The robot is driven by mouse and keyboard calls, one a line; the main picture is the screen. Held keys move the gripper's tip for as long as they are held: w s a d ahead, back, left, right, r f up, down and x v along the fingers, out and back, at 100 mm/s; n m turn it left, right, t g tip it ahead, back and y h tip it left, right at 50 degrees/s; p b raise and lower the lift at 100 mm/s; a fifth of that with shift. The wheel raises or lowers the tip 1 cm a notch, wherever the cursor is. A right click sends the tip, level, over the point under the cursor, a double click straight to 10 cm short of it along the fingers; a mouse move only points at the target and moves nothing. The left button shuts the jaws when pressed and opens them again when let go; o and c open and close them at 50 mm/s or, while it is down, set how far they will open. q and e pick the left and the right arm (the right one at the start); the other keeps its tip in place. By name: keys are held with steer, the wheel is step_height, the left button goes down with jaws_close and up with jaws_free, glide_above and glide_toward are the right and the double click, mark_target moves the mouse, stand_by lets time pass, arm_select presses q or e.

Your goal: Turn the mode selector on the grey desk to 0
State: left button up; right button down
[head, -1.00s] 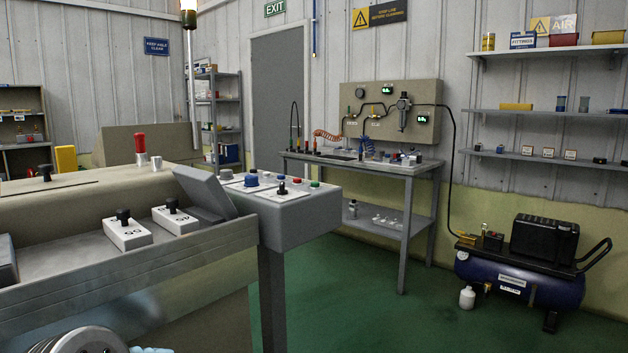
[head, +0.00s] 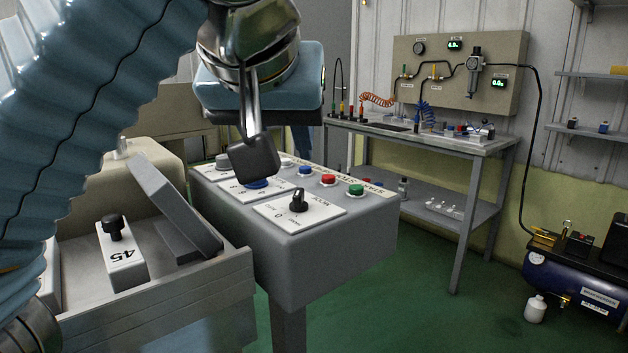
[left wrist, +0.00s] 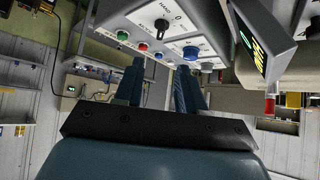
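The grey desk (head: 335,235) stands in the middle of the head view with a sloped top. The mode selector (head: 299,201), a black knob on a white plate, sits at its near right part. A "0" is printed on the plate near the knob; where the knob points is too small to tell. In the left wrist view the selector (left wrist: 162,25) is at the top, beyond the fingers. My left gripper (head: 250,160) hangs above the desk, left of the selector and apart from it. In the left wrist view its blue fingers (left wrist: 160,90) stand apart and empty. My right gripper is not in view.
Red (head: 328,180), green (head: 356,190) and blue (head: 305,171) buttons sit behind the selector. A tilted grey panel (head: 175,205) and a "45" block (head: 122,262) are at the left.

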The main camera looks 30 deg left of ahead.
mark_target(298, 191)
arm_select(q)
steer(key=b+x, duration=0.2)
steer(key=x, duration=1)
steer(key=shift+w+a+f, duration=0.1)
steer(key=shift+w+f, duration=0.05)
steer(key=shift+f, duration=0.1)
steer(key=shift+c, duration=0.3)
jaws_close()
